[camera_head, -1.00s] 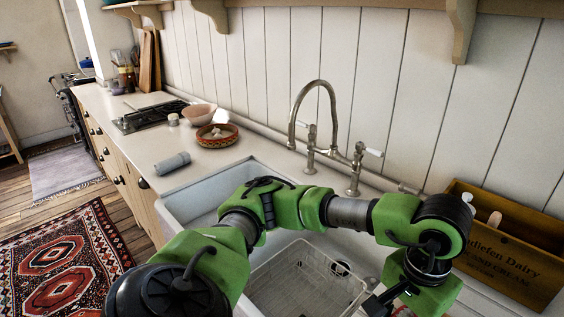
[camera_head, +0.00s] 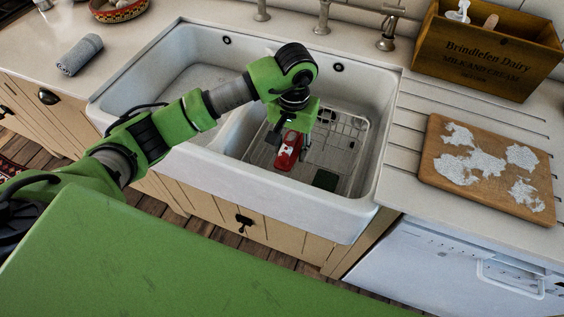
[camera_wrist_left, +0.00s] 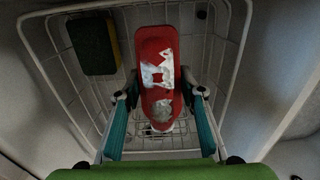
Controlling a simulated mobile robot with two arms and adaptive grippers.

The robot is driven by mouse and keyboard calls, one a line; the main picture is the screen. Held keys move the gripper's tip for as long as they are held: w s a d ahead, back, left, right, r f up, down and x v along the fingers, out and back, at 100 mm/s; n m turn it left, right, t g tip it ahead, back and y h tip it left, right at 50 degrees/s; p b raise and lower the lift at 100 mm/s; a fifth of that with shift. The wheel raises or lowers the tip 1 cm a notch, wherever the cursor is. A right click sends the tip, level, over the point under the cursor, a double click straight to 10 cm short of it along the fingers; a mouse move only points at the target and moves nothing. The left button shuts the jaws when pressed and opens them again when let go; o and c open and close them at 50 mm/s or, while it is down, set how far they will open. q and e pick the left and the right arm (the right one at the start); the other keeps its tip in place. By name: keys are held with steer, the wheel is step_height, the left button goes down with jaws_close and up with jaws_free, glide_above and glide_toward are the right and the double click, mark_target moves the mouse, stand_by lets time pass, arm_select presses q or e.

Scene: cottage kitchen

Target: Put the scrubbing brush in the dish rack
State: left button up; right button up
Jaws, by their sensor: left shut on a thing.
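The red scrubbing brush (camera_head: 289,152) has white patches on its body and hangs in my left gripper (camera_head: 284,140). The wrist view shows the brush (camera_wrist_left: 158,60) long and upright in the picture, between the two fingers (camera_wrist_left: 160,112) at its lower end. The dish rack (camera_head: 345,124) is a white wire basket in the right sink basin; its wire rim also shows in the wrist view (camera_wrist_left: 222,75). The brush is over or inside the rack; I cannot tell whether it touches the bottom. My right gripper is not in view.
A dark green sponge (camera_head: 325,180) lies in the rack, at upper left in the wrist view (camera_wrist_left: 93,45). The left basin (camera_head: 185,85) looks empty. A cutting board (camera_head: 480,165) with white residue, a wooden crate (camera_head: 490,55), taps (camera_head: 388,30) and a rolled grey towel (camera_head: 80,54) surround the sink.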

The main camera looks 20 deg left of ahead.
mark_target(291, 157)
arm_select(q)
step_height(291, 157, down, 4)
steer(key=shift+d+r, duration=0.15)
step_height(291, 157, down, 4)
steer(key=shift+r+p, duration=0.15)
steer(key=shift+p, duration=0.4)
steer(key=shift+f, duration=0.25)
steer(key=o, duration=1.1)
steer(key=shift+o, duration=0.2)
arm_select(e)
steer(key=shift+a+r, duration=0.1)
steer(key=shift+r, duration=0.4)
arm_select(q)
steer(key=shift+r, duration=0.1)
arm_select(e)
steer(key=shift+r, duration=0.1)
